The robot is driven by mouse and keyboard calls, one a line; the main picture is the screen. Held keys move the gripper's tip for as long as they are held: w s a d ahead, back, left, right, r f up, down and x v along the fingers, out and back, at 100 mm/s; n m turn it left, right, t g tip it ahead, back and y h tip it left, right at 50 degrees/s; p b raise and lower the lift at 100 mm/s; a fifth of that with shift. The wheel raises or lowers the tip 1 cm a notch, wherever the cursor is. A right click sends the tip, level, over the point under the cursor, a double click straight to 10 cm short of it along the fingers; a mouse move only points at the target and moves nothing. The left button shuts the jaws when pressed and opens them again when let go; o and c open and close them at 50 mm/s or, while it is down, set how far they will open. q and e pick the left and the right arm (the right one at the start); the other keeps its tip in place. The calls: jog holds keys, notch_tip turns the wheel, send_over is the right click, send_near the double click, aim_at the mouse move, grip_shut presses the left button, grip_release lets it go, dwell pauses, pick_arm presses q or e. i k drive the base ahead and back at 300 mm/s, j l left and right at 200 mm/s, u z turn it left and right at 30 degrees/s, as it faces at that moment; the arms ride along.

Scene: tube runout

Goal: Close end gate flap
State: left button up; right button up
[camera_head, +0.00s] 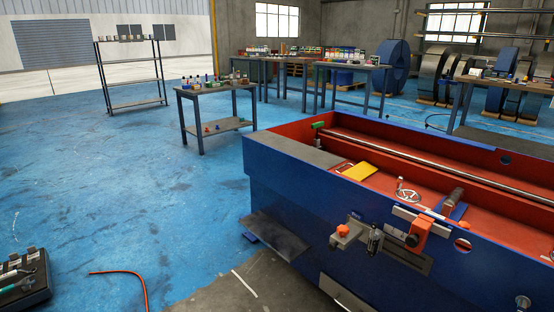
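The blue machine trough (262,180) with a red inside fills the right of the head view. A dark grey plate (275,238) juts outward from the lower part of its front side near the left end, tilted down; it looks like a flap, but I cannot tell if it is the end gate flap. A flat grey plate (292,149) lies along the top of the trough's left end. A long metal tube (425,162) runs lengthwise in the trough. Neither of my grippers is in view.
A clamp with an orange knob (343,231) and an orange bracket (418,234) sit on the trough's front. A yellow item (360,172) lies inside. A black tool case (24,280) and orange hose (122,273) are at lower left. Blue floor left of the trough is mostly clear.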

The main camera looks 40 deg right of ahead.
aim_at(359, 171)
jog(key=i+z, duration=0.45)
jog(key=i+j+z, duration=0.25)
jog(key=z, duration=0.2)
jog(key=i+j+z, duration=0.7)
jog(key=z, duration=0.2)
jog(key=i+j+z, duration=0.25)
jog(key=j+z, duration=0.3)
jog(key=i+j+z, duration=0.25)
jog(key=j, duration=0.15)
jog(key=j+z, duration=0.3)
jog(key=i+j+z, duration=0.15)
jog(key=i+z, duration=0.3)
jog(key=i+j+z, duration=0.25)
jog(key=z, duration=0.15)
